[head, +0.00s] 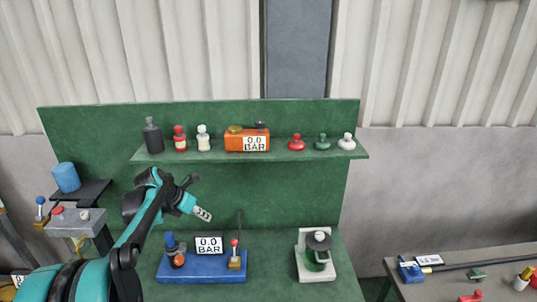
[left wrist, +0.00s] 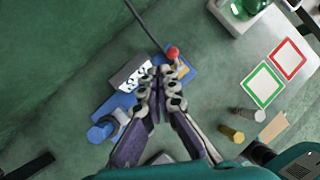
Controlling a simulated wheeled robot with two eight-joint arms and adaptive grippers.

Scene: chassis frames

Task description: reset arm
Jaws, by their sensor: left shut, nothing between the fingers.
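My left arm comes in from the left in the head view, and my left gripper (head: 202,214) is raised in front of the green bench's back panel. In the left wrist view my left gripper (left wrist: 159,82) is shut, its fingers together and empty. Behind it is a blue base (head: 203,268) with a "0.0 BAR" display (head: 209,245), a dark blue knob (head: 171,243) and a red-topped lever (head: 234,252). The gripper is apart from these and looks to be above them. The left wrist view shows the red lever top (left wrist: 173,53) just beyond the fingertips. My right gripper is not in view.
A shelf (head: 350,154) holds several bottles and an orange "0.0 BAR" box (head: 240,142). A white stand with a green vessel (head: 316,257) is at right on the bench. A grey table (head: 520,256) with tools is far right. A blue cylinder (head: 66,177) stands at left.

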